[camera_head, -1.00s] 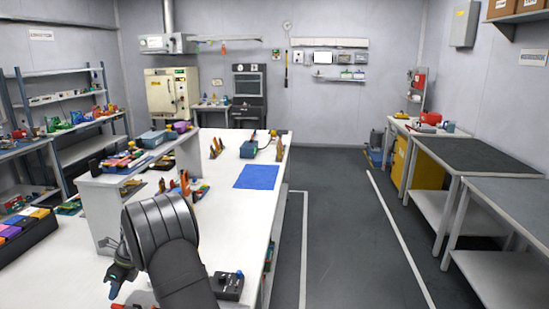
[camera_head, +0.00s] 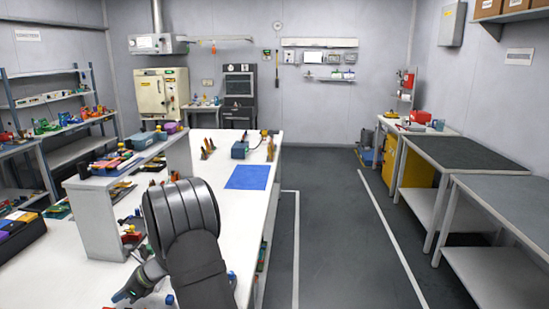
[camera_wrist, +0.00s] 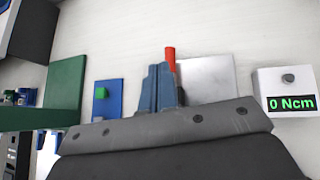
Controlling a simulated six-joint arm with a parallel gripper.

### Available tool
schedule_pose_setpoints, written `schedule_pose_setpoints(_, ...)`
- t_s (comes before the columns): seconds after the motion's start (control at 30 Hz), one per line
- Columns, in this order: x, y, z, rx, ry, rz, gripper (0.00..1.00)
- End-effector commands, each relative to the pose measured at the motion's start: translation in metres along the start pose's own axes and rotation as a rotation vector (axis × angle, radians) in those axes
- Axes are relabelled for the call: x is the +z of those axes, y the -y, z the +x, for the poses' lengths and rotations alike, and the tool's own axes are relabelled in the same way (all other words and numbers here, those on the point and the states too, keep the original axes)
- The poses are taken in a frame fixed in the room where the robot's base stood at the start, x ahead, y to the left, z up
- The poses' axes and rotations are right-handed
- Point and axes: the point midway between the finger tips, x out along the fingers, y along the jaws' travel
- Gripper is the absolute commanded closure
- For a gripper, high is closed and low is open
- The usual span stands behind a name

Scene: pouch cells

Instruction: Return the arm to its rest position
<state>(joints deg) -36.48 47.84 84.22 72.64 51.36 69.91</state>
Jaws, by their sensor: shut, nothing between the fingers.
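My gripper (camera_head: 126,294) is low and left of the dark wrist link in the head view, over the white bench (camera_head: 206,172). In the wrist view my gripper (camera_wrist: 160,68) shows its two blue-grey fingers together, shut and empty. A red-tipped rod (camera_wrist: 170,58) shows just behind the fingers; I cannot tell how far it is from them. My dark arm hides part of the bench in the head view.
In the wrist view a green board (camera_wrist: 66,82), a blue plate (camera_wrist: 107,98), a silver plate (camera_wrist: 206,78) and a torque display box (camera_wrist: 290,92) lie around the fingers. In the head view a blue mat (camera_head: 248,176) lies on the bench. The right-hand aisle is clear.

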Motion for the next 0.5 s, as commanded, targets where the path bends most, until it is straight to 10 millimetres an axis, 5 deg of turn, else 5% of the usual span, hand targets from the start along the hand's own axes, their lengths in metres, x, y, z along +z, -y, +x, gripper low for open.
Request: schedule_pose_setpoints(0.5,-0.017,-0.002,-0.015,-0.001,0.301,-0.055,1.00)
